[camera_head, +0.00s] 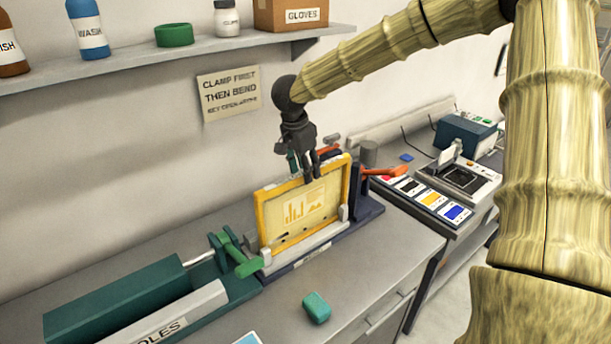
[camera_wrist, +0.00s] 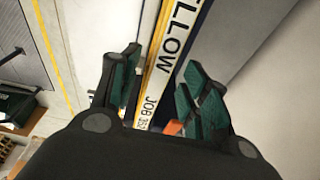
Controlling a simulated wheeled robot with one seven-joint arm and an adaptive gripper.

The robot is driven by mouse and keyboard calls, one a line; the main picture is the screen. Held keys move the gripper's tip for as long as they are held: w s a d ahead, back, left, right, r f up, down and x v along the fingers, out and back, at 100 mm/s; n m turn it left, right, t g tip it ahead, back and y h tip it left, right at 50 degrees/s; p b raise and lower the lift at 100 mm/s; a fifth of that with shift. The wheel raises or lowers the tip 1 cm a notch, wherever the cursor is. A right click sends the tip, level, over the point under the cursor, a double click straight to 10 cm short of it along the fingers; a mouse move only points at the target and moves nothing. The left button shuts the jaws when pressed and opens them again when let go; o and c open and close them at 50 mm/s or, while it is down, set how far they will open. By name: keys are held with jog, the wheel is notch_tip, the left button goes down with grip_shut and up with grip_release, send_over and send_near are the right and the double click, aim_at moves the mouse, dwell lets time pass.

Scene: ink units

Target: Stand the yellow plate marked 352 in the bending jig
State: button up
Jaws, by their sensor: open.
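The yellow plate (camera_head: 300,212), with a yellow frame and a pale printed face, stands upright in the bending jig (camera_head: 308,246), its lower edge in the grey holder. In the wrist view, the plate's edge (camera_wrist: 176,45) reads "YELLOW" and "JOB 352". My gripper (camera_head: 311,174) is open at the plate's top edge, right of its middle. In the wrist view, the fingers of my gripper (camera_wrist: 160,76) lie on either side of the edge, with gaps showing. The plate's bottom edge is hidden in the holder.
An orange lever (camera_head: 384,172) sticks out right of the jig. A green clamp (camera_head: 238,256) and long green bench tool (camera_head: 135,298) lie left. A green block (camera_head: 316,307) sits in front. A colour panel (camera_head: 430,198) is at right. A shelf (camera_head: 180,53) with bottles hangs above.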

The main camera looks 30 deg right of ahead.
notch_tip(320, 180, up, 9)
jog(key=a, duration=0.1)
jog(key=shift+s+a+f, duration=0.2)
jog(key=shift+a, duration=0.15)
notch_tip(320, 180, up, 5)
jog(key=p, duration=0.5)
dwell(0.6)
